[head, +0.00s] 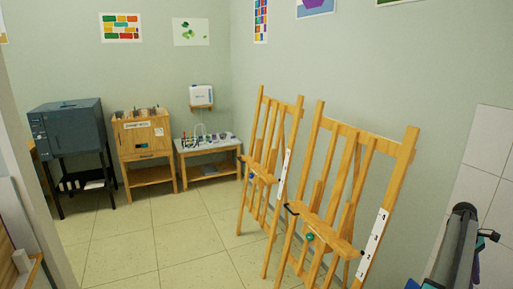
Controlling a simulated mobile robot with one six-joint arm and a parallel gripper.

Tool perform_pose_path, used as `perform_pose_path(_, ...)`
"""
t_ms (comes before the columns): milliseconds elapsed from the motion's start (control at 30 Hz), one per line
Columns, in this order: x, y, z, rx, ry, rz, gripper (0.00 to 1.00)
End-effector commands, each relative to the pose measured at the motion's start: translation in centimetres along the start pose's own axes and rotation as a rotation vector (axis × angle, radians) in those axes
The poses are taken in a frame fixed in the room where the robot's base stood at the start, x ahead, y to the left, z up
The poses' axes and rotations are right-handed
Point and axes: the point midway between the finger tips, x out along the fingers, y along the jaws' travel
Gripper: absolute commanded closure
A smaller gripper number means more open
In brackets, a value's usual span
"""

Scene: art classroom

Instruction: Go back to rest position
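My gripper does not show in this head view, so its pose and what it may hold cannot be seen. A long dark and grey object with blue parts (461,245) reaches in at the lower right; I cannot tell what it is.
Two wooden easels (268,150) (345,190) stand along the right wall. At the back are a dark kiln-like box (68,128) on a black stand, a wooden cabinet (145,145) and a low table (208,147) with small items. The tiled floor (165,235) in the middle is clear.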

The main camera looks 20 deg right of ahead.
Motion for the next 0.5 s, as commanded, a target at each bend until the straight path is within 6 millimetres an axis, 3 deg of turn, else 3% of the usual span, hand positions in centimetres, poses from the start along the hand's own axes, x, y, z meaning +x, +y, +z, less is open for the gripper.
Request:
perform_pose_path(267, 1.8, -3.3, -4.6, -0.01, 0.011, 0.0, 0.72)
perform_pose_path(500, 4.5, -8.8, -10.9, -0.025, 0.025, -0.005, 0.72)
